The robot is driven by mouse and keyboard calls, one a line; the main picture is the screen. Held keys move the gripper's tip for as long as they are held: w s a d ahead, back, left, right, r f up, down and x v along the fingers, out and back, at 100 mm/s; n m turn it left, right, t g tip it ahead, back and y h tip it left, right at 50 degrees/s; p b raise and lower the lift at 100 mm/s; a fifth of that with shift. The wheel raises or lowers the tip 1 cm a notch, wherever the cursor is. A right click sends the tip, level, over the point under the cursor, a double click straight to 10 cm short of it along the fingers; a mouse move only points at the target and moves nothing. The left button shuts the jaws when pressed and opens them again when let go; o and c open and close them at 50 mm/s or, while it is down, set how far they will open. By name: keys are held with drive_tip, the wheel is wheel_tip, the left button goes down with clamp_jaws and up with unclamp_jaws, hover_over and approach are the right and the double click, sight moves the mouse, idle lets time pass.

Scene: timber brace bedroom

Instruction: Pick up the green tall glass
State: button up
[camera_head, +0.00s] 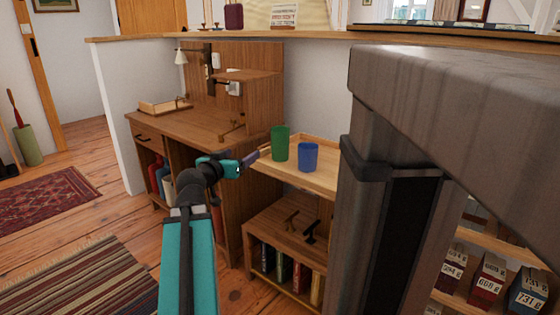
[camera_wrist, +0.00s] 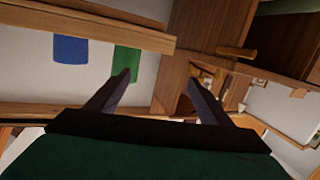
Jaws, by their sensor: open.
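The green tall glass (camera_head: 280,143) stands upright on a light wooden tray-topped stand (camera_head: 322,180), at its left end. A shorter blue cup (camera_head: 308,156) stands close to its right. My gripper (camera_head: 250,160) is left of the green glass, apart from it, near the stand's left edge. In the wrist view my gripper (camera_wrist: 158,82) has its two fingers spread, with nothing between them. There the green glass (camera_wrist: 127,60) is beyond the left fingertip, and the blue cup (camera_wrist: 70,48) is farther left. Both are partly cut off by a wooden edge (camera_wrist: 90,27).
A wooden desk (camera_head: 190,122) with a lamp (camera_head: 182,57) stands left of the stand. The stand's raised rim runs around the glass and cup. Books (camera_head: 283,270) fill its lower shelf. A large grey post (camera_head: 385,200) blocks the right. Open floor lies at left.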

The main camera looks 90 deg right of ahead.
drive_tip(key=s+a+r+m+g+b, duration=0.1)
drive_tip(key=s+r+g+b, duration=0.1)
drive_tip(key=s, duration=0.5)
drive_tip(key=shift+s+r+m+h+b, duration=0.15)
drive_tip(key=shift+r+m+h+b, duration=0.2)
drive_tip(key=shift+r, duration=0.3)
drive_tip(key=shift+r+p, duration=0.1)
drive_tip(key=shift+p, duration=0.4)
drive_tip(key=shift+d, duration=0.15)
